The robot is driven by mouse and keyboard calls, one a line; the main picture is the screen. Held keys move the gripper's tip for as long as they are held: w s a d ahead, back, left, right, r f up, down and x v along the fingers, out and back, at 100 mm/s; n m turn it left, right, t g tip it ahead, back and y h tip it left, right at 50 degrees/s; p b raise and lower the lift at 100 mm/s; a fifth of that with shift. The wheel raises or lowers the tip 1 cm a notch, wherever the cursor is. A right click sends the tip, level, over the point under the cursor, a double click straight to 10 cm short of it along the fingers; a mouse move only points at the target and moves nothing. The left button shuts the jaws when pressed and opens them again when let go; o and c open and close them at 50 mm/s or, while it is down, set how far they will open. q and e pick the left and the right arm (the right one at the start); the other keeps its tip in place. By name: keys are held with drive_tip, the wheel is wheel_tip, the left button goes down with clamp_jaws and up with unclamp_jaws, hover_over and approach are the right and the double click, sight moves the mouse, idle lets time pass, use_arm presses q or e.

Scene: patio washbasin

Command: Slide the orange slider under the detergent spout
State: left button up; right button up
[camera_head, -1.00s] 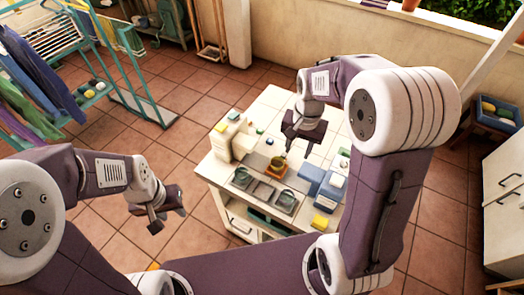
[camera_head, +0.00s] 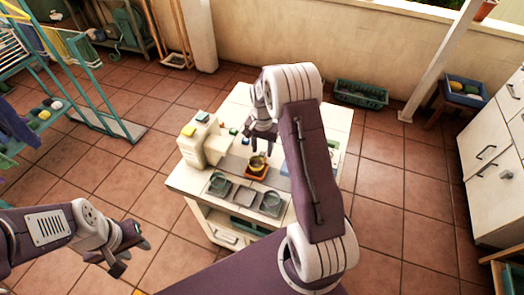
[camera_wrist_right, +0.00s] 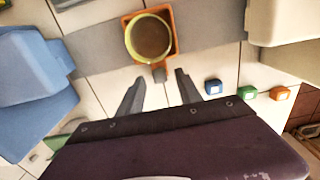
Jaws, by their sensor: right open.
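The orange slider (camera_head: 252,176) sits on the table's grey strip and carries a round yellow-green cup (camera_head: 257,162). In the right wrist view the slider (camera_wrist_right: 171,14) shows from above, with brown content in the cup (camera_wrist_right: 150,38) and a small grip tab (camera_wrist_right: 159,75) on its near side. My right gripper (camera_head: 262,145) is open, its two fingers spread either side of the tab, empty. The cream dispenser (camera_head: 203,143) stands at the table's left; its spout cannot be made out clearly. My left gripper (camera_head: 133,257) looks open and empty, off the table's left side.
Blue containers (camera_wrist_right: 30,75) stand on one side of the slider, and small coloured blocks (camera_wrist_right: 247,92) lie on the tiles on the other. The grey strip (camera_wrist_right: 212,38) beside the slider is clear.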

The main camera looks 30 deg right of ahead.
drive_tip(key=shift+f, duration=0.65)
clamp_jaws()
idle(0.9)
